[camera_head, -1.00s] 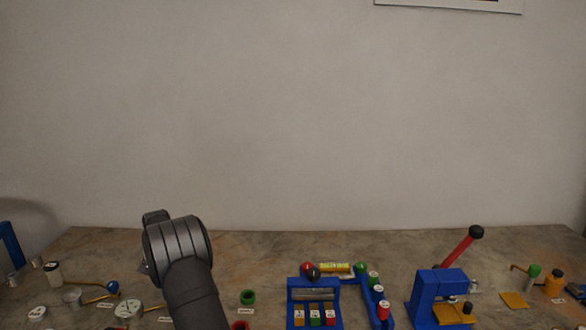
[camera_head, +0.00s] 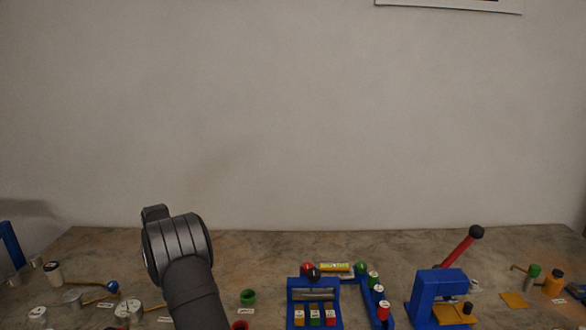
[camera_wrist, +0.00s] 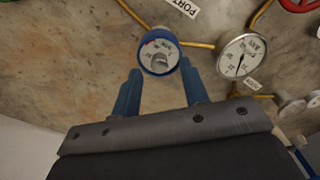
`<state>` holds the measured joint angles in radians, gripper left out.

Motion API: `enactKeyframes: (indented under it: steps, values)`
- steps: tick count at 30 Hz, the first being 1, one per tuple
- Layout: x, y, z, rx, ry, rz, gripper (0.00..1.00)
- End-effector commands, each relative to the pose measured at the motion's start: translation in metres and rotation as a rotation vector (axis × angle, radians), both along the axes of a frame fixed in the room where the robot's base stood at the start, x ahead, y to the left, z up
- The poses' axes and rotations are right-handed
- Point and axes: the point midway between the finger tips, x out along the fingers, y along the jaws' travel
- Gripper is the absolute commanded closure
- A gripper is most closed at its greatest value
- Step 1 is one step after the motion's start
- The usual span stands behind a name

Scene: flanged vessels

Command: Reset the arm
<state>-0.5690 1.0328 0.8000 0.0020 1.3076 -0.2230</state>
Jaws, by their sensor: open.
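My gripper (camera_wrist: 160,92) shows in the wrist view with two blue fingers spread apart and nothing between them. Beyond the fingertips is a round gauge with a blue rim (camera_wrist: 158,50); I cannot tell its distance from the fingers. In the head view my dark grey arm rises at the left of the table, and its own links hide the gripper there.
A white-faced gauge (camera_wrist: 242,57) and yellow pipes lie near the gripper. In the head view, a blue rack with coloured blocks (camera_head: 314,296) and a blue press with a red lever (camera_head: 436,290) stand right of my arm. A green ring (camera_head: 248,297) is nearer.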

Motion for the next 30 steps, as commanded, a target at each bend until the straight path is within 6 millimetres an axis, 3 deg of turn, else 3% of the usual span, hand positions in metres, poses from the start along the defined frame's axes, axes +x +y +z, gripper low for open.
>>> enactKeyframes:
  steps: [3, 9, 30]
  values:
    - [0.000, 0.000, 0.017, 0.001, -0.002, -0.002, 0.59]
    - [0.000, 0.000, 0.029, -0.001, 0.001, -0.003, 0.59]
    - [0.000, 0.000, 0.031, 0.000, 0.000, -0.005, 0.59]
